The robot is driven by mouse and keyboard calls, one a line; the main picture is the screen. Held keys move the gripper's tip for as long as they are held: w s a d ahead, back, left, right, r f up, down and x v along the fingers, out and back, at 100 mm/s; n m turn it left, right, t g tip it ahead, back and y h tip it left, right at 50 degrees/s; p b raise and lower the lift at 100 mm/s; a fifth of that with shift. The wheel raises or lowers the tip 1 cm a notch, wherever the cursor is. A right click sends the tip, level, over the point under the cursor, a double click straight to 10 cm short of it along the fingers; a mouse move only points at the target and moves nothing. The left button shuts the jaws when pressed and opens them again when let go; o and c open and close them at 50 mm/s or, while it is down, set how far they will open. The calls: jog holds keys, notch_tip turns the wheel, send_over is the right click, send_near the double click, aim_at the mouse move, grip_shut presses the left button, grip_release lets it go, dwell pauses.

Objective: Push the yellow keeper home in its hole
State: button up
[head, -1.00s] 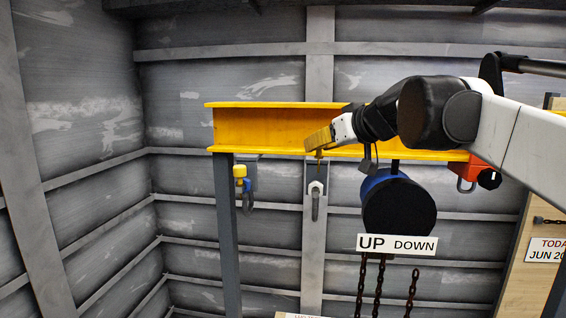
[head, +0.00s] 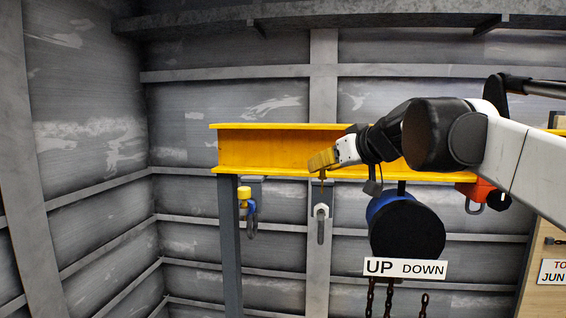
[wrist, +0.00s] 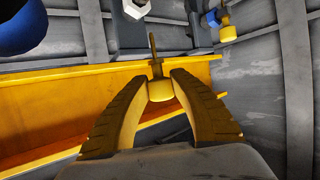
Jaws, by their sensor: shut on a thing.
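The yellow keeper (wrist: 160,90) has a rounded yellow head and a thin darker pin. My gripper (wrist: 160,86) is shut on its head, with one fingertip on each side, as the wrist view shows. In the head view my gripper (head: 322,160) is in front of the yellow beam's lower flange, and the pin hangs down below the fingertips. A white fitting with a grey hanging loop (head: 321,212) is below the pin, apart from it. It also shows in the wrist view (wrist: 137,8). I cannot make out the keeper's hole.
The yellow beam (head: 265,148) runs behind my gripper on a dark post (head: 229,250). A blue shackle with a yellow top (head: 247,205) hangs to the left. A blue-and-black hoist (head: 405,228) with chains and an UP/DOWN sign (head: 405,268) is to the right.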

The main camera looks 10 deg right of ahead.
aim_at(323, 177)
jog(key=shift+f+b, duration=0.9)
jog(key=shift+f, duration=0.85)
jog(key=shift+f+b, duration=1.4)
jog(key=shift+f, duration=0.9)
jog(key=o, duration=1.1)
jog(key=v, duration=1.2)
jog(key=shift+r, duration=0.1)
jog(key=shift+w, duration=0.1)
jog(key=s+a+f+m+g+h+b, duration=0.1)
jog(key=s+f+b, duration=0.5)
jog(key=f+b, duration=0.7)
jog(key=s+a+f+m+g+h+b, duration=0.1)
jog(key=s+f+g+b, duration=0.2)
jog(key=f+b, duration=1.1)
jog(key=s+a+f+m+g+h+b, duration=0.1)
jog(key=s+f+b, duration=0.9)
jog(key=f, duration=4.1)
jog(key=shift+a+m+g+h+b, duration=0.35)
jog(key=shift+h+b, duration=0.25)
jog(key=shift+b, duration=1.45)
